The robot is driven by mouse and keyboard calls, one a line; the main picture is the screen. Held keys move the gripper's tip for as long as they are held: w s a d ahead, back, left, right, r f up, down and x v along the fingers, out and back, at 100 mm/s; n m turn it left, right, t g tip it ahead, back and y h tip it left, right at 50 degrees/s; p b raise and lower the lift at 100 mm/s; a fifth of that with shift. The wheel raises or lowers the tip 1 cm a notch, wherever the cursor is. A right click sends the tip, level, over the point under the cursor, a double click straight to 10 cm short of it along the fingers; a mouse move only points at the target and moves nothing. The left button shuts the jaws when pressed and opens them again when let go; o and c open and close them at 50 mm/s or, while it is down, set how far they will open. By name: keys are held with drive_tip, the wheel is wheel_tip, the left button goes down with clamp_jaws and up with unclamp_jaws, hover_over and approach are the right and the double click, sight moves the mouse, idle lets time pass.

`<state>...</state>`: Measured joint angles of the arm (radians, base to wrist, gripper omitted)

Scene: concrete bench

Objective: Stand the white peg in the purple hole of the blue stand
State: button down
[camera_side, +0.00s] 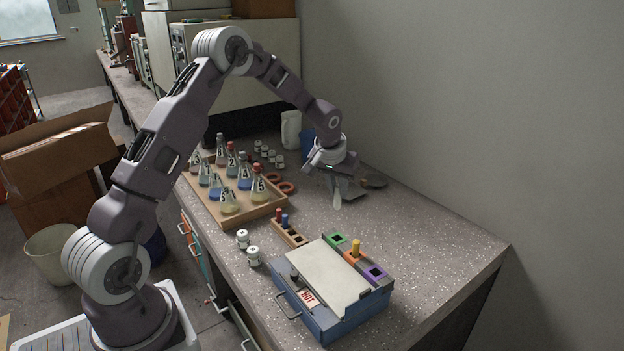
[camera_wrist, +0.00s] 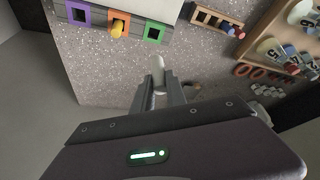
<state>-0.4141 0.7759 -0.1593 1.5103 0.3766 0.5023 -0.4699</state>
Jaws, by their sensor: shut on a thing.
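My gripper (camera_side: 338,184) is shut on the white peg (camera_side: 337,201), which hangs upright or nearly so above the bench in the side view. In the wrist view the peg (camera_wrist: 158,72) sticks out between the fingers (camera_wrist: 158,92). The blue stand (camera_side: 345,325) is at the front of the bench, well apart from the peg. Along its back edge are a green hole (camera_side: 336,239), an orange hole and the purple hole (camera_side: 375,272). A yellow peg (camera_side: 356,248) stands in the orange one. The purple hole also shows empty in the wrist view (camera_wrist: 79,14).
A wooden rack (camera_side: 291,237) with a red and a blue peg stands left of the stand. A wooden tray (camera_side: 235,217) of flasks, white jars (camera_side: 253,256) and brown rings (camera_side: 286,188) are further left. The bench right of the stand is clear up to its edge.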

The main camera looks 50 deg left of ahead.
drive_tip(key=d+m, duration=0.2)
drive_tip(key=d, duration=1.4)
wheel_tip(320, 180, down, 10)
drive_tip(key=shift+w+a+h, duration=0.15)
drive_tip(key=shift+h, duration=0.25)
drive_tip(key=shift+f, duration=1.8)
drive_tip(key=c, duration=1.3)
unclamp_jaws()
drive_tip(key=v, duration=0.7)
drive_tip(key=shift+s, duration=0.2)
